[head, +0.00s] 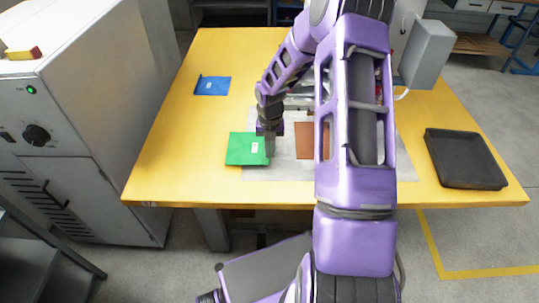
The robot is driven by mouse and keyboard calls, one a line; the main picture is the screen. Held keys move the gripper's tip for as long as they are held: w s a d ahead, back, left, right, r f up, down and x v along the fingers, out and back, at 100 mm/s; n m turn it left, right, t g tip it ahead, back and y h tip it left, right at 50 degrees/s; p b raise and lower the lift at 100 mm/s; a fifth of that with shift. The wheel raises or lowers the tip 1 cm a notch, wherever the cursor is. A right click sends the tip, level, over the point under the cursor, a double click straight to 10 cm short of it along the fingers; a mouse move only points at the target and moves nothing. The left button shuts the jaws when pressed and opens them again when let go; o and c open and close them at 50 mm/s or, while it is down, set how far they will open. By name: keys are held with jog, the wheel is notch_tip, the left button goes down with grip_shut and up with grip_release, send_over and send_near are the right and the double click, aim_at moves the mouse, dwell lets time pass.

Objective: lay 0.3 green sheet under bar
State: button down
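A green sheet (240,147) with a small white label lies near the front left of the yellow table, its right side beside or over the edge of a pale grey mat. My gripper (269,147) points down at the sheet's right edge. Its fingertips overlap that edge in the picture; I cannot tell whether they grip it or whether the sheet is lifted. Behind my arm is a grey machine part (299,102), mostly hidden; I cannot make out the bar for certain.
A blue sheet (212,85) lies at the back left of the yellow table (165,165). A brown sheet (304,142) lies on the pale mat (290,172), partly behind my arm. A black tray (465,160) is at the right. A grey cabinet (95,110) stands close on the left.

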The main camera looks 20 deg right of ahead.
jog(key=shift+f, duration=1)
jog(key=c, duration=1.1)
grip_release()
jog(key=shift+f, duration=0.15)
jog(key=shift+o, duration=0.2)
notch_tip(320, 180, up, 12)
jog(key=p, duration=0.1)
jog(key=shift+r, duration=0.2)
jog(key=shift+f, duration=0.1)
